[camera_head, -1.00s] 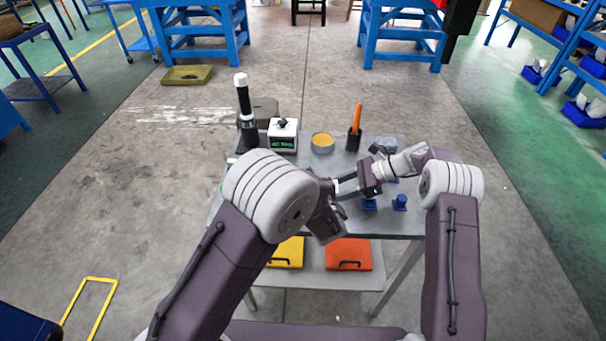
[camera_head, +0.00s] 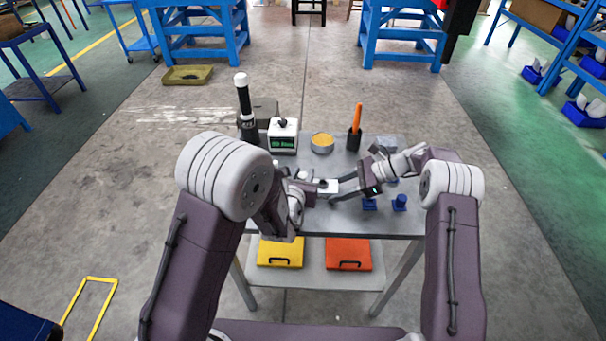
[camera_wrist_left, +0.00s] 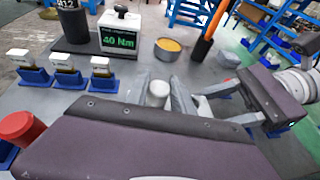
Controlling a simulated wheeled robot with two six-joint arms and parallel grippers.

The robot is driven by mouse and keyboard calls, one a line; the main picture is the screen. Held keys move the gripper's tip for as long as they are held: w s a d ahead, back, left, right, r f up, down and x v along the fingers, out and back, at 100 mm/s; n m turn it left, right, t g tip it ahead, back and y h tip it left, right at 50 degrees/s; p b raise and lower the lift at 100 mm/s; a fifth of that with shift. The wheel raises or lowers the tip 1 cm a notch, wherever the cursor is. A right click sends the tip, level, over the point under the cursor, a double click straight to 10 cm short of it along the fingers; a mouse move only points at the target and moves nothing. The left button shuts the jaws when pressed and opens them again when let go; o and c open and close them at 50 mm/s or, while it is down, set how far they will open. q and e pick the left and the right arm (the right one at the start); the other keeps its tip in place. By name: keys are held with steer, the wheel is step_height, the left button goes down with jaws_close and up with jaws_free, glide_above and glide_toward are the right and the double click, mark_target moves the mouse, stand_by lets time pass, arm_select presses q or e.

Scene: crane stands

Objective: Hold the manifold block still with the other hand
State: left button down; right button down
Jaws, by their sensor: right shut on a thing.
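The manifold block (camera_head: 328,185) appears as a small pale block near the middle of the grey table, partly covered by the grippers. My right gripper (camera_head: 340,190) comes in from the right and is shut on its right side. My left gripper (camera_head: 315,187) reaches in from the left at the block. In the left wrist view my left gripper (camera_wrist_left: 160,84) has its fingers apart, with a white round piece (camera_wrist_left: 158,92) between them. I cannot tell whether they touch it. Much of the block is hidden behind the left gripper there.
A display box reading 40 Nm (camera_head: 283,138), a black cylinder tool (camera_head: 245,105), a round yellow-filled dish (camera_head: 322,143) and an orange-handled tool (camera_head: 356,120) stand at the table's back. Blue holders (camera_head: 399,203) sit at right. A red cap (camera_wrist_left: 20,128) is near the left wrist.

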arm_select(q)
steer(key=shift+r, duration=0.1)
stand_by(0.4)
steer(key=shift+w+d+n+y, duration=0.1)
steer(key=shift+d+n+y, duration=0.05)
steer(key=shift+n+y, duration=0.25)
steer(key=n+y, duration=0.3)
steer(key=shift+d+y, duration=0.1)
steer(key=shift+y, duration=0.2)
steer(key=shift+a+n+y, duration=0.2)
steer(key=shift+n+y, duration=0.5)
steer(key=shift+y, duration=0.2)
steer(key=shift+r, duration=0.1)
